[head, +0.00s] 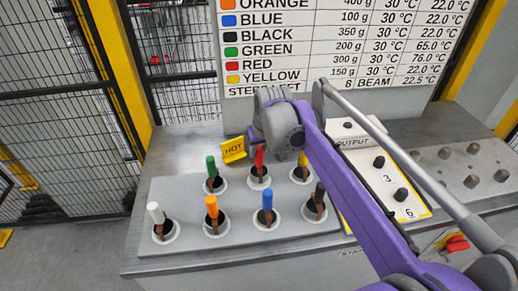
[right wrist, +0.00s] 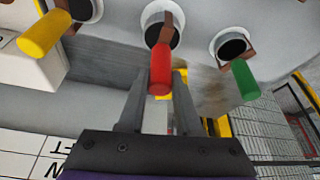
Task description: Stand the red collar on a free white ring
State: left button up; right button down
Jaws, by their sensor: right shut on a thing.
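The red collar (head: 260,157) shows as a red grip over a brown shank, in the middle of the back row on the grey plate. My right gripper comes down from above and is shut on its red grip, also seen in the right wrist view (right wrist: 160,75). The shank overlaps a white ring (head: 259,184) with a dark middle; I cannot tell whether it touches it. The other white rings in view each have a coloured piece at them: green (head: 211,167), yellow (head: 303,160), white (head: 155,213), orange (head: 212,206), blue (head: 267,199) and black (head: 319,192). My left gripper is not in view.
A yellow HOT sign (head: 233,150) stands behind the back row. An OUTPUT panel (head: 375,165) with black knobs lies to the right. A board of values (head: 345,45) stands behind; mesh fencing (head: 55,120) is at left.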

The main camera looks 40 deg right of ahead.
jog(key=shift+f+b, duration=0.5)
jog(key=shift+f, duration=0.4)
jog(key=c, duration=0.5)
grip_release()
jog(key=p+v, duration=0.1)
jog(key=v, duration=1)
